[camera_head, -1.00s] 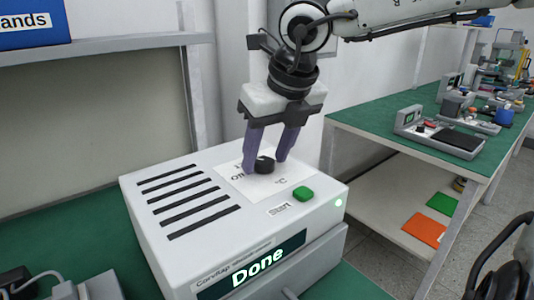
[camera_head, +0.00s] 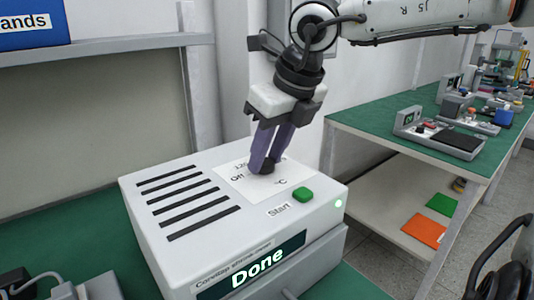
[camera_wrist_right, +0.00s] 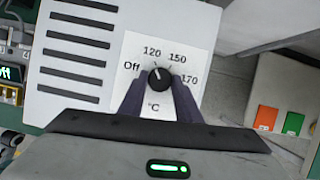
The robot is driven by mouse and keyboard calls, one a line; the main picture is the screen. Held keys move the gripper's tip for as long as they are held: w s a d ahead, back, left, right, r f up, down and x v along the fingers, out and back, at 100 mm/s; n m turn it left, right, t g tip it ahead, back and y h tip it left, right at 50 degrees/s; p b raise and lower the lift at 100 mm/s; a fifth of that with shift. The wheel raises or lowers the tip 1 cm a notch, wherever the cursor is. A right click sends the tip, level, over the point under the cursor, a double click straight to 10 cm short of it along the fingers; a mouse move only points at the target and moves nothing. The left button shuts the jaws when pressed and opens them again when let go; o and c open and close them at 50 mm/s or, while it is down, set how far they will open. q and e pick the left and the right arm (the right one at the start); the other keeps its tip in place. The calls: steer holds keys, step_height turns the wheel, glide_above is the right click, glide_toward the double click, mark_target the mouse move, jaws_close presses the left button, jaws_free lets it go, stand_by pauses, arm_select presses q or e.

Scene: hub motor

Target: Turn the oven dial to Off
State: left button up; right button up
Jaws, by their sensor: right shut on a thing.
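The white oven (camera_head: 190,205) stands on a green bench top. Its black dial (camera_head: 267,169) sits on a white label on the top face. In the right wrist view the dial (camera_wrist_right: 159,79) has Off at its left, then 120, 150 and 170 around it. Its white mark appears to point up and slightly left, near 120. My right gripper (camera_head: 262,164) reaches down from above, its purple fingers closed on the dial's sides; they partly hide it in the head view. My left gripper is not in view.
A green Start button (camera_head: 303,194) lies close to the dial on the oven top. The oven display (camera_head: 258,266) reads Done. A shelf with a blue box (camera_head: 30,25) is at the upper left. Another green-topped bench (camera_head: 375,130) with devices stands at the right.

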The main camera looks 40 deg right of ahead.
steer(key=shift+r+n+y, duration=0.1)
steer(key=shift+n+y, duration=0.2)
steer(key=shift+n, duration=0.5)
steer(key=n+p, duration=0.1)
steer(key=n+y+p, duration=0.1)
steer(key=n+p, duration=0.1)
steer(key=n, duration=0.1)
steer(key=shift+w+d+y, duration=0.1)
steer(key=shift+d+y, duration=0.15)
steer(key=shift+y, duration=0.05)
steer(key=shift+n+g+p, duration=0.3)
steer(key=shift+n+p, duration=0.2)
steer(key=shift+n, duration=0.3)
steer(key=shift+y, duration=0.3)
steer(key=shift+n, duration=0.4)
steer(key=o, duration=1.1)
steer(key=shift+c, duration=0.2)
